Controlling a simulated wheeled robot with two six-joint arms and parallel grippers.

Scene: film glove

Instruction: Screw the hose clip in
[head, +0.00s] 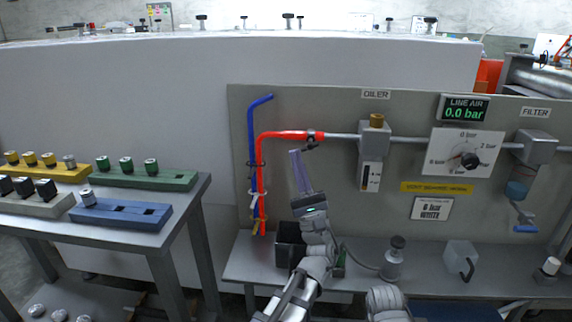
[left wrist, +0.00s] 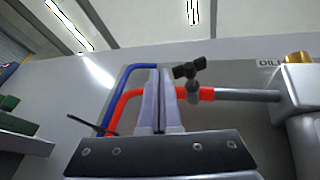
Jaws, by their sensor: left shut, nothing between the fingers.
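The hose clip (head: 311,146) is a small dark piece with a winged screw at the end of the red hose (head: 283,135), where the hose meets the grey pipe (head: 343,136). In the left wrist view the clip's black wing screw (left wrist: 189,69) stands just right of the fingertips, above the red hose (left wrist: 127,98). My left gripper (head: 296,153) is shut and empty, pointing up just below and left of the clip. In the left wrist view its fingers (left wrist: 160,73) overlap the hose; I cannot tell whether they touch it. My right gripper is not in view.
A blue hose (head: 251,125) runs beside the red one on the panel (head: 330,205). The oiler (head: 371,160) is to the right of the clip. A dark open box (head: 288,247) stands on the shelf below. A side table (head: 135,232) with fittings is at left.

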